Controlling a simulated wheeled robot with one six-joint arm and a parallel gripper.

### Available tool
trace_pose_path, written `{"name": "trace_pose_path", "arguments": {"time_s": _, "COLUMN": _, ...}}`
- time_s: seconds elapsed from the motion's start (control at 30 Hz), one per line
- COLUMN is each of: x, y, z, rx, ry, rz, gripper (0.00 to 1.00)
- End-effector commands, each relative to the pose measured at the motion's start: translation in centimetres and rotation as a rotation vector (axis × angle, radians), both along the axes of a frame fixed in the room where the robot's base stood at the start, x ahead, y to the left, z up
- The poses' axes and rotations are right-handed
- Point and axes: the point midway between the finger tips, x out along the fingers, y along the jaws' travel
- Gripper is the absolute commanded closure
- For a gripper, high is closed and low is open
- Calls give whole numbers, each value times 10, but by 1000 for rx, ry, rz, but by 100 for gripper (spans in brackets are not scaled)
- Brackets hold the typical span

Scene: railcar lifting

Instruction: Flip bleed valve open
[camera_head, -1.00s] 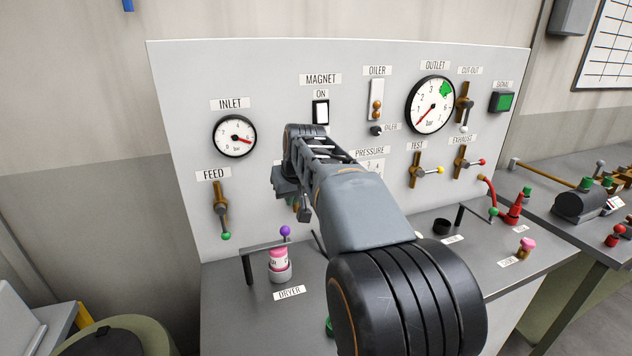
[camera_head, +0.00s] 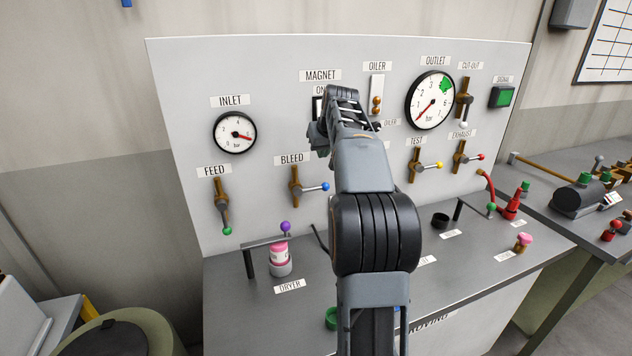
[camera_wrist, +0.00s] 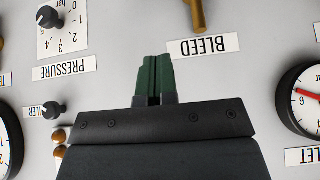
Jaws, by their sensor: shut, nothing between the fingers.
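The bleed valve (camera_head: 295,186) is a brass fitting on the upright panel, under the BLEED label (camera_head: 291,158). Its lever points right, nearly level, and ends in a blue knob (camera_head: 325,187). In the wrist view, which looks upside down, the end of the brass valve (camera_wrist: 198,14) shows at the top edge beside the label. Its knob is out of that view. My gripper (camera_wrist: 153,62) has green fingers shut together, empty, apart from the valve. In the head view my wrist is up and right of the valve, over the MAGNET switch area, and hides the fingertips.
The feed valve (camera_head: 222,205) stands to the left, with a green knob. The inlet gauge (camera_head: 235,133) is above it. Below are the dryer canister (camera_head: 281,260) and a purple-knobbed lever (camera_head: 285,227). Test (camera_head: 415,166) and exhaust valves (camera_head: 460,157) are to the right.

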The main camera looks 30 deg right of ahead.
Motion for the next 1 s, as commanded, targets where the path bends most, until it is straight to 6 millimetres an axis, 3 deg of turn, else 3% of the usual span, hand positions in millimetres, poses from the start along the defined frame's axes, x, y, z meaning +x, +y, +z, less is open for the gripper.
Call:
{"name": "trace_pose_path", "arguments": {"time_s": 0.17, "x": 9, "y": -2, "z": -14, "rx": 3, "ry": 3, "rz": 1, "gripper": 100}}
{"name": "trace_pose_path", "arguments": {"time_s": 0.63, "x": 54, "y": -13, "z": -83, "rx": 2, "ry": 4, "rz": 2, "gripper": 100}}
{"name": "trace_pose_path", "arguments": {"time_s": 1.0, "x": 46, "y": -12, "z": -118, "rx": 1, "ry": 2, "rz": 0, "gripper": 100}}
